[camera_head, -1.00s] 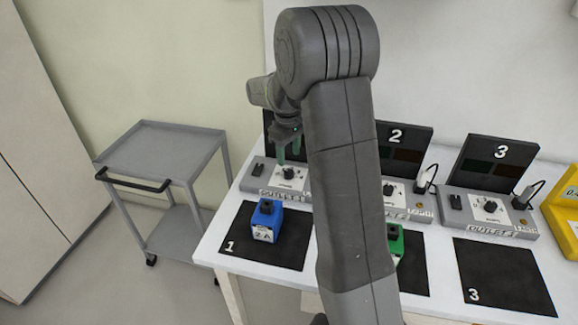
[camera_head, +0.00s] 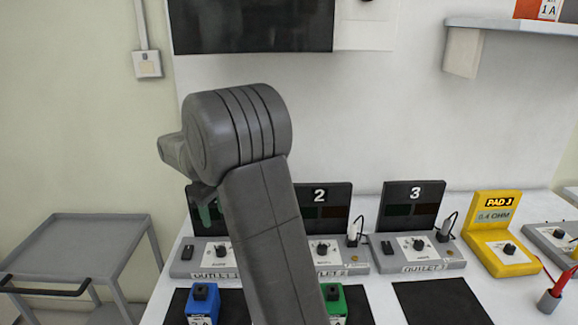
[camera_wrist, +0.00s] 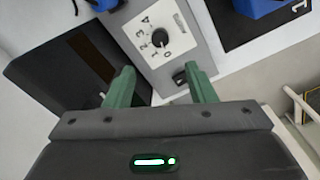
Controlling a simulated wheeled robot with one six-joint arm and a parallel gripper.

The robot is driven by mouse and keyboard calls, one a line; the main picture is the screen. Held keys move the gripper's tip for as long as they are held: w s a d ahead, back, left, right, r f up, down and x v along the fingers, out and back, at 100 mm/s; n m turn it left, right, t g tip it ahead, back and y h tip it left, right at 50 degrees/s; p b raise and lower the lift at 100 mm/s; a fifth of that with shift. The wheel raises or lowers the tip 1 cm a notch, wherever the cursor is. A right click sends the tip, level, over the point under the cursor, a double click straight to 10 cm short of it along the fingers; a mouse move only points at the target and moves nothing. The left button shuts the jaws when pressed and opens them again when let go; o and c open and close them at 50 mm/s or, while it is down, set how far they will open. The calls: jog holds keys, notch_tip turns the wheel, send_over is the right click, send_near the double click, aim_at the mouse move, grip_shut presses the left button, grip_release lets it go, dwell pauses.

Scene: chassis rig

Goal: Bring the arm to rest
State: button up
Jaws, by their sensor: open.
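My arm rises in front of the bench in the head view, and its elbow hides part of the area behind. My gripper is mostly hidden behind the arm there, with a green finger showing in front of the outlet 1 panel. In the wrist view my gripper (camera_wrist: 162,84) has its two green fingers spread apart with nothing between them. Beyond the fingertips is the outlet 1 unit (camera_head: 200,264) with its numbered dial (camera_wrist: 158,40). I cannot tell the exact gap to it.
Outlet 2 (camera_head: 345,262) and outlet 3 (camera_head: 420,258) stand to the right, then a yellow pad (camera_head: 497,240). A blue block (camera_head: 203,303) and a green block (camera_head: 335,303) sit in front. A grey cart (camera_head: 85,245) stands left. A shelf (camera_head: 520,27) is upper right.

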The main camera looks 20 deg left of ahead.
aim_at(221, 249)
notch_tip(221, 249, down, 13)
jog(key=shift+w+r+p, duration=0.1)
jog(key=shift+w+p, duration=0.05)
jog(key=shift+p, duration=0.3)
